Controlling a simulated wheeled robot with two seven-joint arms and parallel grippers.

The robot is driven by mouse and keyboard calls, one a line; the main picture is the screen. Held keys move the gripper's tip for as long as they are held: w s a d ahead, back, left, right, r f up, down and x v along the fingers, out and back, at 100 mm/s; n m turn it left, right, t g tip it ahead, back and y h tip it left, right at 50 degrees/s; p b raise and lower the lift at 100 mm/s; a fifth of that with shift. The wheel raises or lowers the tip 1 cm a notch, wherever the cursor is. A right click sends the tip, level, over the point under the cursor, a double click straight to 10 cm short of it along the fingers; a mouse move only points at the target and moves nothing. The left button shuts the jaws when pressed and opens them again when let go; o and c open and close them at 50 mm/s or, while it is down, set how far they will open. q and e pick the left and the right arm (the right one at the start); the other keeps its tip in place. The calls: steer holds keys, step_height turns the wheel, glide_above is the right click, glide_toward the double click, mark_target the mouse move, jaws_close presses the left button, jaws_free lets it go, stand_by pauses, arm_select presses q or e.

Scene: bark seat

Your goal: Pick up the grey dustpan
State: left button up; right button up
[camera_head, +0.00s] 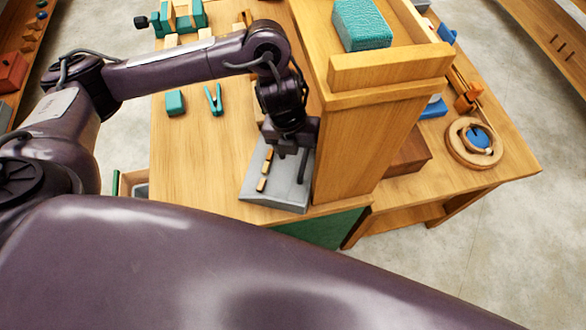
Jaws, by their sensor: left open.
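The grey dustpan (284,194) lies at the near edge of the wooden workbench top (205,155), against the left side of a tall wooden cabinet. Small pale wooden pieces (263,178) lie on its left part. My left gripper (291,166) points down over the dustpan's right part, with its fingers apart. I cannot tell whether the fingertips touch the dustpan. My left wrist hides the back of the dustpan. My right gripper is not in view.
The wooden cabinet (350,150) stands close on the gripper's right, with a teal block (362,24) on top. A teal block (175,103) and teal pliers-like tool (214,99) lie farther left. The bench between them and the dustpan is clear. A round wooden ring (462,150) lies right of the cabinet.

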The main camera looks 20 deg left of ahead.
arm_select(q)
steer(key=f+b, duration=0.2)
steer(key=f, duration=0.1)
steer(key=d+f+b, duration=0.1)
steer(key=shift+w+f+b, duration=0.25)
steer(key=shift+f+b, duration=0.05)
steer(key=shift+f, duration=0.05)
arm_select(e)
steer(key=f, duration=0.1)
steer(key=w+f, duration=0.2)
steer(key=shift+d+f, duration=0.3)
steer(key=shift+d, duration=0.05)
arm_select(q)
steer(key=shift+r, duration=0.1)
steer(key=c, duration=1.3)
steer(key=shift+c, duration=0.2)
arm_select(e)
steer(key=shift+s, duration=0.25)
